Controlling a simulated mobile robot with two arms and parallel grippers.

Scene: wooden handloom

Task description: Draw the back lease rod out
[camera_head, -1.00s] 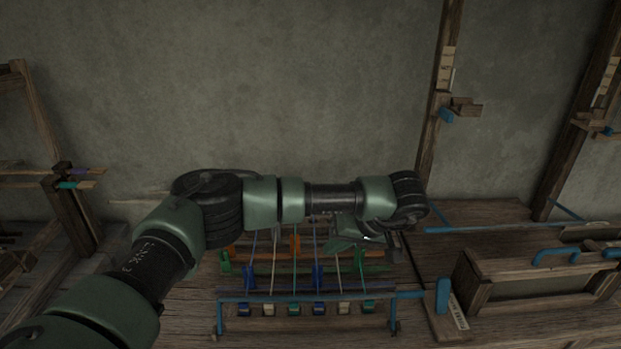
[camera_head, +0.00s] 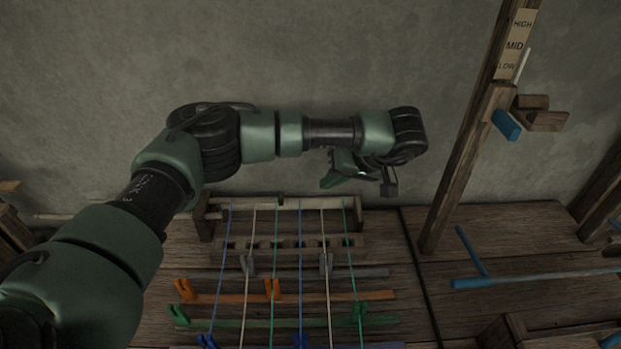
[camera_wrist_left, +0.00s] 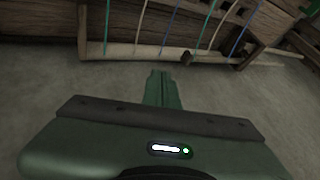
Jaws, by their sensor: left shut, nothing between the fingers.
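My left gripper (camera_head: 330,181) is shut and empty, held above the back end of the loom near the wall. In the left wrist view its closed fingers (camera_wrist_left: 163,78) point at a pale rod (camera_wrist_left: 135,49), with a gap in the picture between them. In the head view a pale rod (camera_head: 280,204) lies across the back of the colored warp threads. A pale rod end (camera_head: 75,216) sticks out to the left, partly behind my arm. I cannot tell for certain which rod is the back lease rod. My right gripper is not in view.
Grey (camera_head: 375,272), orange (camera_head: 330,297) and green (camera_head: 235,323) bars with clips lie nearer me under the threads. A wooden post (camera_head: 470,170) with height labels stands to the right, carrying a blue peg (camera_head: 506,125). The grey wall is close behind.

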